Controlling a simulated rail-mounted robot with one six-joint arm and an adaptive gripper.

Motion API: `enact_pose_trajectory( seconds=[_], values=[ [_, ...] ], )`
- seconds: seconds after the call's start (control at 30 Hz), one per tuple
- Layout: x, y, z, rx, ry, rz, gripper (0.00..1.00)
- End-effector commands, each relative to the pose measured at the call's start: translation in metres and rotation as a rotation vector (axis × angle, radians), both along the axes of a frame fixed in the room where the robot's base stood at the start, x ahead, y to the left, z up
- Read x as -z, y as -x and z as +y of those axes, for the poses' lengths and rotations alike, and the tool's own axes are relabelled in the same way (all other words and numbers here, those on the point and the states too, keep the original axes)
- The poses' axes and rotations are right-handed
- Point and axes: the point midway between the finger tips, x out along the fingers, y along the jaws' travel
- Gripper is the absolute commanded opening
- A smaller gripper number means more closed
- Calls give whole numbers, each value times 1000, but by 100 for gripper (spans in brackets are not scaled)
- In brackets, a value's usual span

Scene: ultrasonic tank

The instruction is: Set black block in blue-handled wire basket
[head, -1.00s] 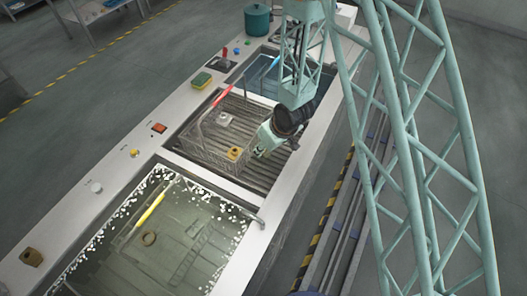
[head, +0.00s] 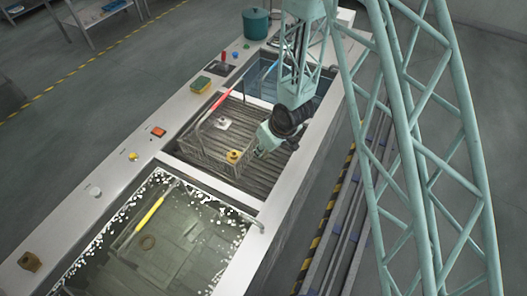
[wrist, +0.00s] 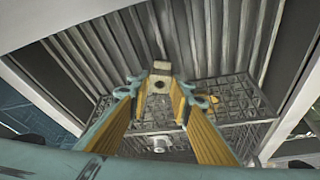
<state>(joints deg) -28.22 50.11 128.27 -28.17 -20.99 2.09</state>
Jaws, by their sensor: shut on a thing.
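My gripper (head: 258,152) is over the middle bay, at the right side of a red-handled wire basket (head: 207,151). In the wrist view its yellow-lined fingers (wrist: 161,88) are closed around a small tan-grey piece (wrist: 160,82) with a dark round spot. I cannot tell if this is the black block; I see no clearly black block elsewhere. A blue handle (head: 272,65) shows at the far water bay; its basket is mostly hidden. A pale piece (head: 222,123) and a brass-coloured piece (head: 234,156) show within the red-handled basket's outline.
A yellow-handled basket (head: 150,214) sits in the near tank with a ring (head: 147,241). A sponge (head: 201,84), a teal pot (head: 256,22) and a brown block (head: 30,261) stand on the pale counter (head: 110,180). The ribbed middle floor (head: 264,180) is partly bare.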

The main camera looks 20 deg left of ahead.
Motion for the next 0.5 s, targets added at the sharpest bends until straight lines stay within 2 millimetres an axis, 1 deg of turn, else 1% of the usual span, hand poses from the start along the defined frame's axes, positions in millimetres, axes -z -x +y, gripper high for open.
enact_pose_trajectory(
  seconds=[0.27, 0.5],
  values=[
    [-32, -1, 1, -1, -1, -3, 4],
    [-68, -1, 0, -1, -2, -3, 4]
  ],
)
